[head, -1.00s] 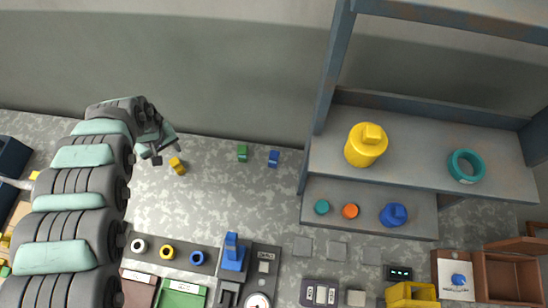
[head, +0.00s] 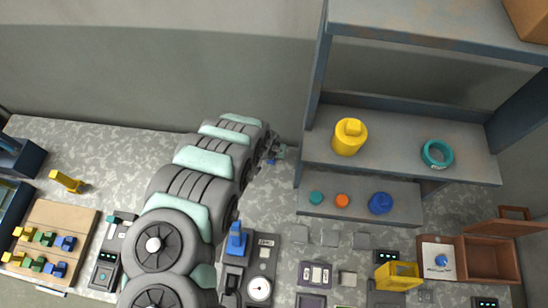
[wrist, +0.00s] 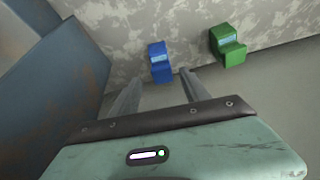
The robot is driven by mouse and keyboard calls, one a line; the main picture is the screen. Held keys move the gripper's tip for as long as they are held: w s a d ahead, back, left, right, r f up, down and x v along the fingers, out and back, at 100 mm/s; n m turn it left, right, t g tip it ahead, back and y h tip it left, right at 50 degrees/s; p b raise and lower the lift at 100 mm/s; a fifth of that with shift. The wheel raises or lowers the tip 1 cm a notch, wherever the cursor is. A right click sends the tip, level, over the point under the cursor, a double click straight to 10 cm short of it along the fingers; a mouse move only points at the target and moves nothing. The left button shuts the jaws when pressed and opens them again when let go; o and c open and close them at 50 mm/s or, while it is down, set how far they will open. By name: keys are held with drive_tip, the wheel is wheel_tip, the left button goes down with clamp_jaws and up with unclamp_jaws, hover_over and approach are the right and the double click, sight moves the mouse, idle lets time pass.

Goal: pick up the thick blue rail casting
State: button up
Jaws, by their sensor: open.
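In the wrist view a blue stepped casting (wrist: 160,63) with a pale label stands on the mottled grey bench, just beyond and roughly between my fingertips. My gripper (wrist: 160,76) is open and empty, with the casting apart from both fingers as far as I can tell. In the head view my gripper (head: 274,156) is at the back of the bench, left of the shelf unit; the blue casting there is hidden or too small to tell. A green casting (wrist: 228,45) of similar shape stands to its right in the wrist view.
The blue-grey shelf unit (head: 312,125) stands close to the right of my gripper; its panel (wrist: 50,85) fills the left of the wrist view. A wall rises behind the bench. A wooden board (head: 85,220) with several small castings lies far left.

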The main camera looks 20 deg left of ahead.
drive_tip(key=shift+x, duration=0.9)
drive_tip(key=shift+b+x, duration=0.35)
drive_tip(key=shift+x, duration=1.9)
drive_tip(key=shift+w+a+f, duration=0.15)
drive_tip(key=shift+a+f, duration=0.1)
drive_tip(key=shift+a, duration=0.05)
drive_tip(key=shift+c, duration=0.4)
clamp_jaws()
